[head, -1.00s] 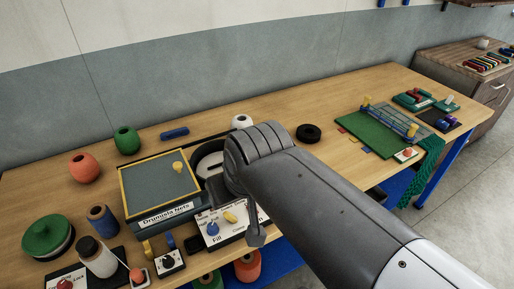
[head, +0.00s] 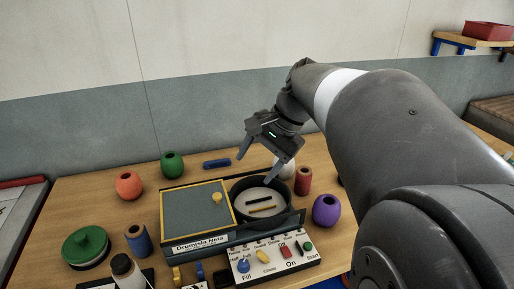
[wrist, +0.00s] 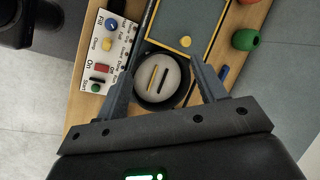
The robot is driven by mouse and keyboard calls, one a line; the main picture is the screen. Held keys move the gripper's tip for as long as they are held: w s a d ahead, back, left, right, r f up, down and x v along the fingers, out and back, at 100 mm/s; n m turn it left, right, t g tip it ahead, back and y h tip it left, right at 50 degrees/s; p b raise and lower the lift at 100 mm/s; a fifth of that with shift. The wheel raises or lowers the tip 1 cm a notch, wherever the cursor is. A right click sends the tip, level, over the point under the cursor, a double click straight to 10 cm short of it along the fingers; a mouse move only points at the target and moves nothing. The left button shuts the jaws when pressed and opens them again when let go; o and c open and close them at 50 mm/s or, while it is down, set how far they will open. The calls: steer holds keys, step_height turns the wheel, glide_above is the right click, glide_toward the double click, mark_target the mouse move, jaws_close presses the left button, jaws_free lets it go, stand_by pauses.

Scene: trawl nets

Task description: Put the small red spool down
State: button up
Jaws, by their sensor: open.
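The small red spool (head: 304,181) appears to be the dark red cylinder standing upright on the table in the head view, just right of the round black drum (head: 235,190). My gripper (head: 255,168) is open and empty above the drum, fingers pointing down, apart from the spool. In the wrist view my gripper (wrist: 165,76) shows its fingers spread on either side of the drum (wrist: 139,92), with nothing between them. I cannot make out the red spool in the wrist view.
A yellow-framed lid (head: 190,212) lies left of the drum, with a control panel (head: 275,263) in front. A purple pot (head: 326,210) stands right of the drum and a white pot (head: 286,167) behind it. A blue spool (head: 138,240) and orange pot (head: 129,186) stand left.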

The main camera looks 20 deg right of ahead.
steer(key=w+d+m+t+y, duration=0.2)
steer(key=w+d+m+y, duration=0.55)
steer(key=w+d, duration=0.5)
steer(key=w+d+f+m+t+y, duration=0.1)
steer(key=d+m+t+y, duration=0.15)
steer(key=d, duration=0.75)
steer(key=w+d+f+m+t+y, duration=0.1)
steer(key=d+m+t, duration=0.25)
steer(key=d, duration=0.65)
steer(key=g, duration=0.1)
glide_toward(299, 175)
steer(key=shift+w+d+f+m, duration=0.25)
steer(key=shift+w+d+f, duration=0.65)
steer(key=shift+d, duration=0.1)
steer(key=shift+w+a+f, duration=0.1)
steer(key=shift+a+f, duration=0.05)
steer(key=x, duration=1)
steer(key=shift+a+r, duration=0.2)
steer(key=shift+a, duration=0.1)
steer(key=c, duration=0.9)
